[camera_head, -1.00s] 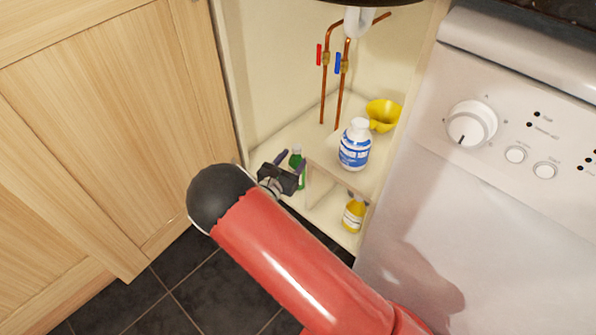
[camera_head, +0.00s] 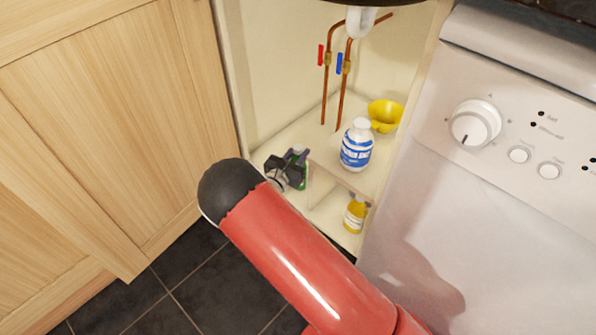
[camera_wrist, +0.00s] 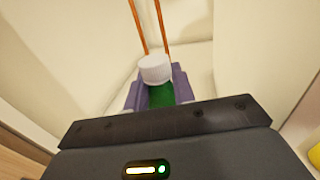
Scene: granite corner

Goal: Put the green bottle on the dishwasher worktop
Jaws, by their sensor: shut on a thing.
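The green bottle (camera_head: 303,178) stands in the left part of the open under-sink cupboard, mostly hidden behind my gripper (camera_head: 297,155) in the head view. In the wrist view the green bottle (camera_wrist: 161,95) shows a white cap and a green body between the two purple-grey fingers of my gripper (camera_wrist: 157,88). The fingers are shut on the bottle below its cap. The bottle looks upright; I cannot tell whether its base touches the cupboard floor. The white dishwasher (camera_head: 490,215) stands at the right; only a sliver of dark worktop (camera_head: 570,18) shows above it at the top right corner.
A white and blue bottle (camera_head: 356,147) and a yellow funnel-like thing (camera_head: 385,115) are on the raised shelf right of my gripper. A yellow bottle (camera_head: 354,215) stands below. Copper pipes (camera_head: 341,95) rise behind. A wooden door (camera_head: 110,130) is at left.

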